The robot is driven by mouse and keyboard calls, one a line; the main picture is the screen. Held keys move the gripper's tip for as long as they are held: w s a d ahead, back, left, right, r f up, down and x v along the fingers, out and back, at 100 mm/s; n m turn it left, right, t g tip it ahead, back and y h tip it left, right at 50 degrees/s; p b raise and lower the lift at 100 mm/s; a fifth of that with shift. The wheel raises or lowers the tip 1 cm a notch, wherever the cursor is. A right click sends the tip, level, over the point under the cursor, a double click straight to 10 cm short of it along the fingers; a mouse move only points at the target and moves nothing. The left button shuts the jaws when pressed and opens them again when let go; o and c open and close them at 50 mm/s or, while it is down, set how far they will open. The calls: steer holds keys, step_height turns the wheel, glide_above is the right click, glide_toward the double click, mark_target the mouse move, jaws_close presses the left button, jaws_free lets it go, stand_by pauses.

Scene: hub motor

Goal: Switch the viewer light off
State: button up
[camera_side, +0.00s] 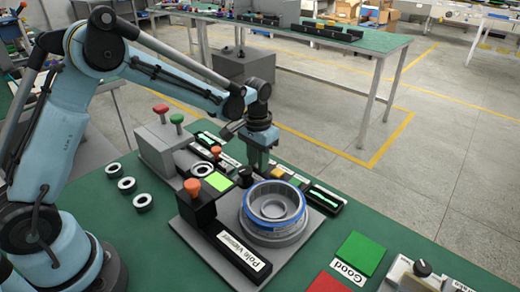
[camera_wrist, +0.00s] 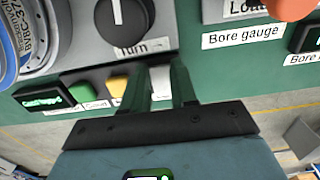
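The pole viewer (camera_side: 205,222), a grey base with a black housing, stands on the green table, labelled "Pole Viewer". A bright yellow-green square (camera_side: 218,181) shows behind it. A blue-banded round motor part (camera_side: 272,212) sits on the viewer base. My gripper (camera_side: 262,166) points down behind the motor part, near the row of buttons. In the wrist view my gripper (camera_wrist: 164,68) has its two fingers slightly apart, with a white button (camera_wrist: 160,84) visible between them. Contact is unclear. Which control is the viewer light switch is not readable.
Beside the white button are a yellow button (camera_wrist: 118,87), a green button (camera_wrist: 80,91) and a small display (camera_wrist: 44,100). A black "Turn" knob (camera_wrist: 122,22) is close by. Orange knob (camera_side: 193,187), bore gauge label (camera_wrist: 243,36) and green "Good" pad (camera_side: 361,253) are nearby.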

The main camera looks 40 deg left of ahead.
jaws_close()
steer(key=shift+w+r+g, duration=0.1)
steer(key=shift+w+g, duration=0.15)
steer(key=shift+g, duration=0.6)
steer(key=shift+w+r+g, duration=0.1)
steer(key=shift+w+g, duration=0.15)
steer(key=shift+g, duration=0.6)
steer(key=o, duration=0.6)
jaws_free()
steer(key=shift+r, duration=0.1)
steer(key=v, duration=1.1)
steer(key=shift+r, duration=0.4)
